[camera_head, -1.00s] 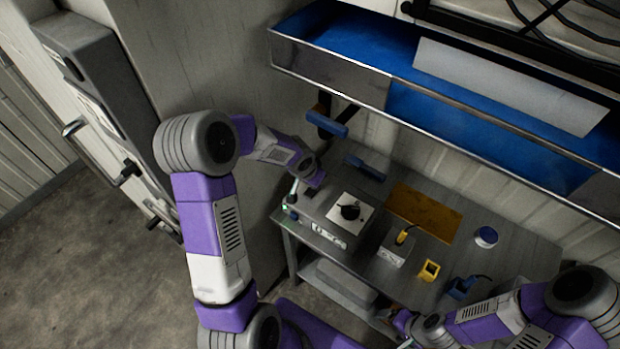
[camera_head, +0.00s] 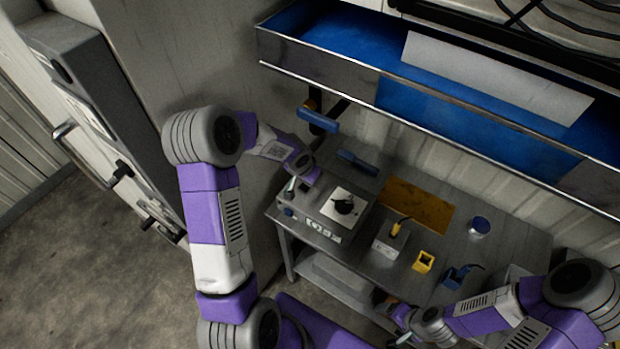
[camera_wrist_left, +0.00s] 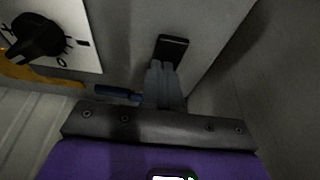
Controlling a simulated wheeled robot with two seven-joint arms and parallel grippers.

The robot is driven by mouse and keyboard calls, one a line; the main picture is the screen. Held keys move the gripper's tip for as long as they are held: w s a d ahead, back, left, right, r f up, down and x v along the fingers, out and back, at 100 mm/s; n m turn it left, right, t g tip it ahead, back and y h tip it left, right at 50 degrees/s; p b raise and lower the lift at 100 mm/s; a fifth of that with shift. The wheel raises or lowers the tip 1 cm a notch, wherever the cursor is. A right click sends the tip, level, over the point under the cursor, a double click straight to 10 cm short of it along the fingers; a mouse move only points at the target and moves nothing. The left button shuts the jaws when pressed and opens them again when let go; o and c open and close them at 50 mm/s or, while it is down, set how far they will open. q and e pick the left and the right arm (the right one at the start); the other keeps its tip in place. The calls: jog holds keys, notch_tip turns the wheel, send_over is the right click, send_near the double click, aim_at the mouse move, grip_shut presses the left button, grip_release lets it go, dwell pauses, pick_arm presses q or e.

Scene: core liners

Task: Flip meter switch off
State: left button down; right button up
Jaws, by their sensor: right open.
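The meter is a grey box (camera_head: 325,228) on the workbench, with a white plate and black rotary knob (camera_head: 343,205) on top. In the left wrist view the knob (camera_wrist_left: 38,36) is at upper left, with marks on its plate. A small black switch (camera_wrist_left: 173,48) sits on the grey surface to its right. My left gripper (camera_head: 293,185) is over the box's left side. In the wrist view its fingers (camera_wrist_left: 164,80) are together, tips close to the black switch; contact cannot be told. My right gripper (camera_head: 398,335) is open at the bench's front edge, partly cut off.
The workbench (camera_head: 515,240) also holds a yellow-brown plate (camera_head: 417,204), a grey box with a yellow plug (camera_head: 390,240), a yellow block (camera_head: 423,262), a blue tool (camera_head: 460,275) and a round container (camera_head: 479,226). A blue-lined metal trough (camera_head: 400,90) hangs above. A wall stands at left.

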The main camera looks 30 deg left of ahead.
pick_arm(q)
jog(key=shift+s+a+f, duration=0.1)
jog(key=shift+s+f, duration=0.05)
jog(key=shift+s, duration=0.4)
jog(key=shift+s+b, duration=0.35)
jog(key=shift+w+r, duration=0.1)
jog(key=shift+r, duration=0.1)
jog(key=shift+r, duration=0.25)
jog(key=p+v, duration=0.6)
jog(key=v, duration=0.3)
jog(key=shift+s+p, duration=0.35)
